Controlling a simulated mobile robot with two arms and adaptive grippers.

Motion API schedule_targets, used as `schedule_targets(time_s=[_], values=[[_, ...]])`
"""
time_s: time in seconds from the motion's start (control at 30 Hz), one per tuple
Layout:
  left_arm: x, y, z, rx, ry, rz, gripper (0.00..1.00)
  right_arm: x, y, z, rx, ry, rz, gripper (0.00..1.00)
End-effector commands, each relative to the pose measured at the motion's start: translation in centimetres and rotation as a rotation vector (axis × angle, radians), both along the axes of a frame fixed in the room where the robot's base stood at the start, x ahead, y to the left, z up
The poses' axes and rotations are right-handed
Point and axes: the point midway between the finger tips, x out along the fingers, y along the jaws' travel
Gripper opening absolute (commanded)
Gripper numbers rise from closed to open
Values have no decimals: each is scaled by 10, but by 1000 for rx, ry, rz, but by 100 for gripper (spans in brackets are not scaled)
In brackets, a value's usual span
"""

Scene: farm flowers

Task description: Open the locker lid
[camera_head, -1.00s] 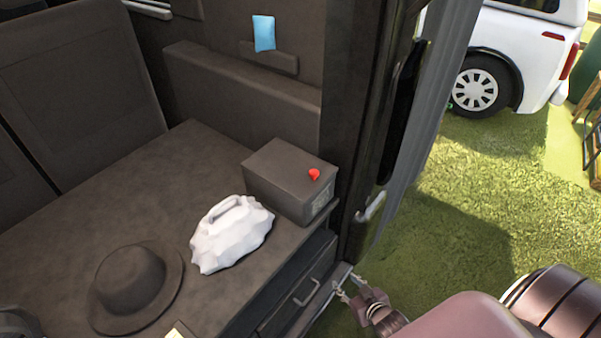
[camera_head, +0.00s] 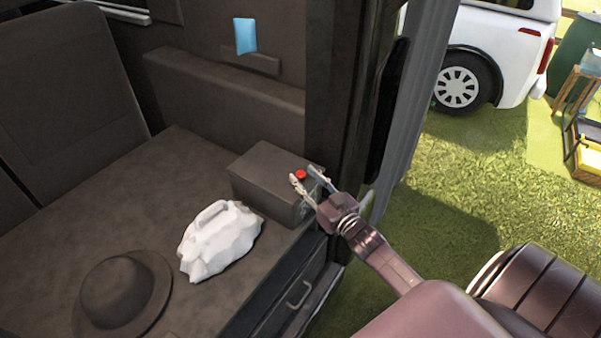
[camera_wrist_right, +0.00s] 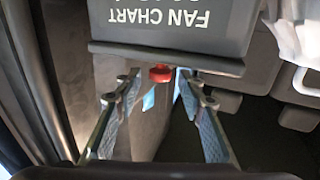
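The locker (camera_head: 262,180) is a dark grey box on the dark counter, and its lid (camera_head: 265,157) is down. A small red knob (camera_head: 301,175) is on the lid near its right end. My right gripper (camera_head: 303,176) is open at that end, with its fingertips on either side of the red knob in the head view. In the right wrist view the locker (camera_wrist_right: 175,30) shows upside-down "FAN CHART" lettering, and the red knob (camera_wrist_right: 160,73) is between the open fingers (camera_wrist_right: 158,88). I cannot tell whether the fingers touch it. My left gripper is not in view.
A white bag (camera_head: 220,240) and a dark brimmed hat (camera_head: 122,297) are on the counter left of the locker. A drawer with a handle (camera_head: 298,293) is below. A dark door post (camera_head: 340,110) stands close behind the locker. A white vehicle (camera_head: 490,55) stands on grass outside.

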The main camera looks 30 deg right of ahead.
Motion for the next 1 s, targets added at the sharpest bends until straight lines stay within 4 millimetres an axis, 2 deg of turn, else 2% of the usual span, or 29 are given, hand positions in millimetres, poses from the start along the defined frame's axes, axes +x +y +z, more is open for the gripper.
schedule_targets(time_s=[0.2,0.57,0.9,1.0], values=[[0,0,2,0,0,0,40,20,0,0,1,1,0,37],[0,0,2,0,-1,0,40,24,0,-1,1,1,0,37],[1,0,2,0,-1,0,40,24,0,-1,1,1,0,0],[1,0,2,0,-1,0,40,24,0,-1,1,1,0,0]])
